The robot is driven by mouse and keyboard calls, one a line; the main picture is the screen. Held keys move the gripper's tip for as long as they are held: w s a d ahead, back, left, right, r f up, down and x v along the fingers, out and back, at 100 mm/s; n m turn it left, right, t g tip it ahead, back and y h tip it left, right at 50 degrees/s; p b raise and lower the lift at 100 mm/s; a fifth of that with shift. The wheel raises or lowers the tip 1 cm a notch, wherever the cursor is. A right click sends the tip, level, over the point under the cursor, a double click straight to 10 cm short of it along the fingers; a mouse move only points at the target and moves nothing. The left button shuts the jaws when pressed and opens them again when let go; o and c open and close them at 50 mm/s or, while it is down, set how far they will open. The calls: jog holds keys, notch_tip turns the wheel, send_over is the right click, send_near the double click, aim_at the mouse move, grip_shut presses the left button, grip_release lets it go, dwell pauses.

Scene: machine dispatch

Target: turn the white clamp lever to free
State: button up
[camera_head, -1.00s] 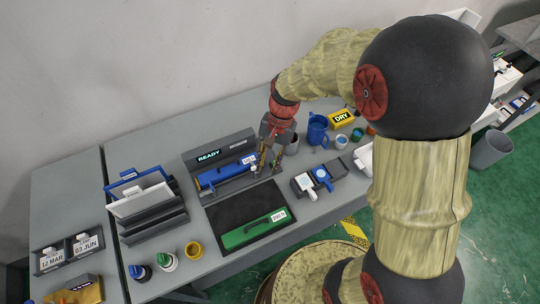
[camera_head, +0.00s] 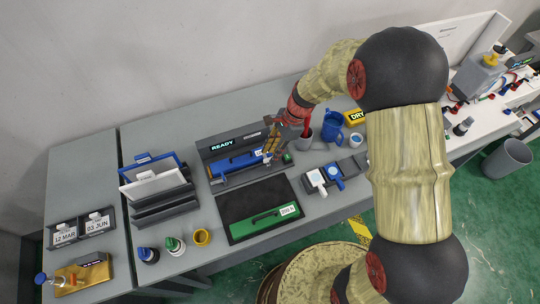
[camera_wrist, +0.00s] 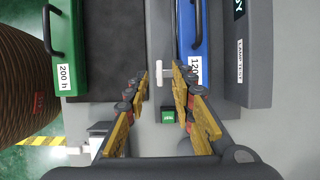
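The white clamp lever (camera_wrist: 159,73) is a small pale bar in the wrist view, beside the blue case (camera_wrist: 192,35) labelled 120. My gripper (camera_wrist: 160,78) is open, with one fingertip to each side of the lever's place in the picture. I see a gap between each finger and the bar; how far the tips are above it I cannot tell. In the head view my gripper (camera_head: 270,148) points down at the right end of the blue case (camera_head: 236,162), and the lever there is small and partly hidden by the fingers.
A grey fixture with a READY display (camera_head: 222,144) stands behind the blue case. A dark mat (camera_head: 240,201) with a green case (camera_head: 263,218) lies in front.

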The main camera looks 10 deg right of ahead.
jog(key=shift+x, duration=1.2)
jog(key=shift+c, duration=1.1)
jog(key=c, duration=0.4)
grip_shut()
